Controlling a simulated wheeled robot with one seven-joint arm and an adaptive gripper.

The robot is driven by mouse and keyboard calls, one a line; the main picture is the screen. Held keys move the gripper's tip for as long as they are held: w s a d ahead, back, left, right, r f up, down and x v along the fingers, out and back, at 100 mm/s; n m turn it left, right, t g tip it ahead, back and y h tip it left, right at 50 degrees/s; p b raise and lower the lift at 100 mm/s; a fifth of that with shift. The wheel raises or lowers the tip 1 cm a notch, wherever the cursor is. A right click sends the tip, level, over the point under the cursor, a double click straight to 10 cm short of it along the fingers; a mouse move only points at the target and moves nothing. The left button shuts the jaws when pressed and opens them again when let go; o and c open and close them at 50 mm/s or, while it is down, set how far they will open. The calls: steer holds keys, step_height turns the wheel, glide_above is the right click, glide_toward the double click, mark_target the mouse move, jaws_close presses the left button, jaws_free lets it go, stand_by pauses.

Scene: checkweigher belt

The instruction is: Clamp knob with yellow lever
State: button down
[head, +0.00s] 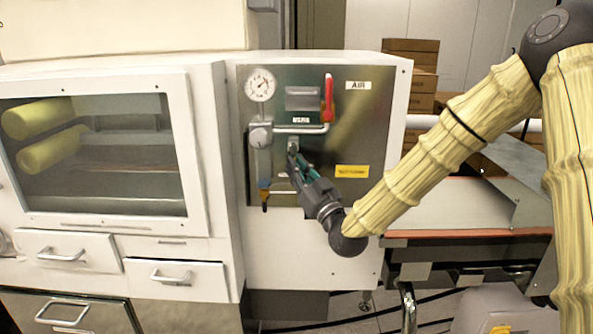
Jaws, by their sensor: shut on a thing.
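My gripper (293,161) reaches up and left to the metal air panel (371,130). Its fingers are shut on a small metal fitting (293,145) below a horizontal pipe; the fingers hide most of the fitting. I cannot make out a yellow lever there. A round grey knob (260,137) sits to the upper left of my gripper, apart from it. Below that knob, a vertical tube ends in a small blue and orange-yellow piece (264,189). A red lever (328,98) stands upright above and right of my gripper.
A pressure gauge (260,84) is at the panel's upper left. A yellow label (352,171) is right of my gripper. A windowed cabinet (190,140) stands left, with drawers below. A conveyor (445,215) lies to the right, under my arm. Brown boxes (420,92) are stacked behind.

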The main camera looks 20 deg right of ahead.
steer(key=c, duration=1.5)
jaws_free()
steer(key=v, duration=1.2)
